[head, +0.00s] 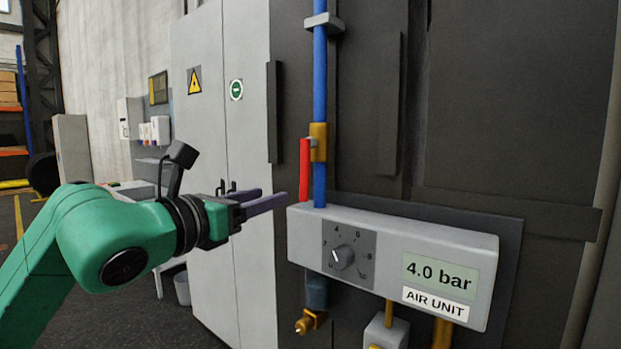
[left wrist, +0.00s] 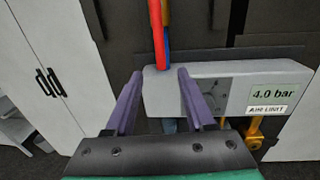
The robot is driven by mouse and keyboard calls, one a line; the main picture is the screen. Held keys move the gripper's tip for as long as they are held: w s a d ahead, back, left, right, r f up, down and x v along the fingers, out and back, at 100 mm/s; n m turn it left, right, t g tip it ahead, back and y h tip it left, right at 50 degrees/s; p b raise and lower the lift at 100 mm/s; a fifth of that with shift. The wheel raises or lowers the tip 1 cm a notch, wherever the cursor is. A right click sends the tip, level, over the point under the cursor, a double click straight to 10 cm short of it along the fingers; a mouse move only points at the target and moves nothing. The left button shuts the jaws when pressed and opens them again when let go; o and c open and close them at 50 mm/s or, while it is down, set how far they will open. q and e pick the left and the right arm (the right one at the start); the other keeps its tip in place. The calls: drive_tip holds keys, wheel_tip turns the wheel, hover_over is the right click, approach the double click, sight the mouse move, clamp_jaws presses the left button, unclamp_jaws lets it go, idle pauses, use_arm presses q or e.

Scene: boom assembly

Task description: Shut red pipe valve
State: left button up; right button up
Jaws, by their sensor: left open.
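The red valve handle (head: 305,172) hangs upright alongside the blue pipe (head: 320,75), below the brass valve body (head: 318,142). My left gripper (head: 273,195) is open and empty, with its purple fingers pointing right, to the left of the handle's lower end and apart from it. In the left wrist view the red handle (left wrist: 156,32) shows beyond the fingertips, between the lines of the two fingers of the left gripper (left wrist: 160,73). The brass valve body is mostly hidden behind the handle there. My right gripper is not in view.
The grey air unit box (head: 400,240) with a dial (head: 343,257) and a 4.0 bar display (head: 437,276) sits just below the handle, close to my fingers. Dark panels stand behind the pipe. A light grey cabinet (head: 222,110) stands to the left.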

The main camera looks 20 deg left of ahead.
sight(302, 185)
use_arm(q)
drive_tip(key=p+x, duration=0.7)
drive_tip(key=x, duration=0.5)
drive_tip(key=shift+w+d+r, duration=0.1)
drive_tip(key=shift+w, duration=0.35)
drive_tip(key=shift+s, duration=0.1)
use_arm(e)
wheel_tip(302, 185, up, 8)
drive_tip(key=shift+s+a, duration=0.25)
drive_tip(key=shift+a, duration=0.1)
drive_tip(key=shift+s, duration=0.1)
use_arm(q)
clamp_jaws()
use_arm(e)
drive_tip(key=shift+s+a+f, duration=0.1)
